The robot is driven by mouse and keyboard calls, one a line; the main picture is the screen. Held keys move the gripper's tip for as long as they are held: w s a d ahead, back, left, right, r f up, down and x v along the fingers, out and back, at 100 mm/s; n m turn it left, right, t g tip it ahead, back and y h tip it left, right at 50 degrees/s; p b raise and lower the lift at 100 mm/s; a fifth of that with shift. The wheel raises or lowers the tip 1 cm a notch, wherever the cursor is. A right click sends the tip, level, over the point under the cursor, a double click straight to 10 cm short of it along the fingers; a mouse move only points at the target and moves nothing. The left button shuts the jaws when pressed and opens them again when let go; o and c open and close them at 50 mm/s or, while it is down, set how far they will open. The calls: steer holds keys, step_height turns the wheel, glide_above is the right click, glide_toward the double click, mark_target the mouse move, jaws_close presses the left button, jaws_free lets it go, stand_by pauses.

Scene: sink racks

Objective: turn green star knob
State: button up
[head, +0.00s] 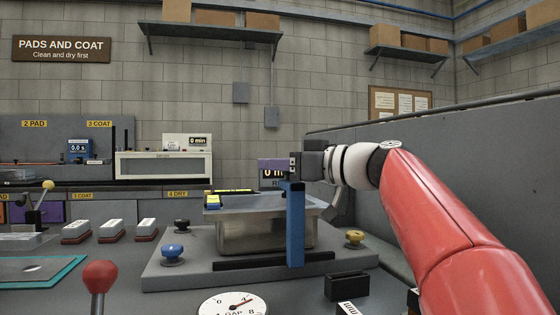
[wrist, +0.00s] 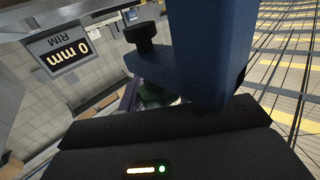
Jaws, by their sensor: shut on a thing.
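The green star knob (wrist: 155,96) shows in the wrist view as a small dark green patch, mostly hidden by the dark body of my gripper and the blue bracket. In the head view I cannot make it out; the blue post (head: 295,225) and my gripper (head: 296,164) cover that area. My gripper is at the top of the blue post, coming in from the right, and is shut on the green knob. The fingertips are largely hidden. A black screw knob (wrist: 142,36) sits on the blue bracket (wrist: 205,50), close to the green one.
A metal sink (head: 255,235) stands on a grey base plate (head: 190,265) with blue (head: 172,253), black (head: 182,225) and yellow (head: 354,238) knobs around it. A RIM display reads 0 mm (wrist: 67,50). A GAP dial (head: 232,305) and red-knobbed lever (head: 100,277) are in front. A grey wall stands right.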

steer(key=shift+r+n+g+y+p, duration=0.1)
steer(key=shift+n+g+y+p, duration=0.4)
steer(key=shift+n+g, duration=0.3)
steer(key=shift+s+a+g, duration=0.1)
steer(key=shift+s+g, duration=0.05)
steer(key=shift+g, duration=0.45)
steer(key=o, duration=1)
steer(key=shift+c, duration=0.2)
steer(key=v, duration=0.7)
steer(key=shift+d+f, duration=0.25)
steer(key=shift+d, duration=0.15)
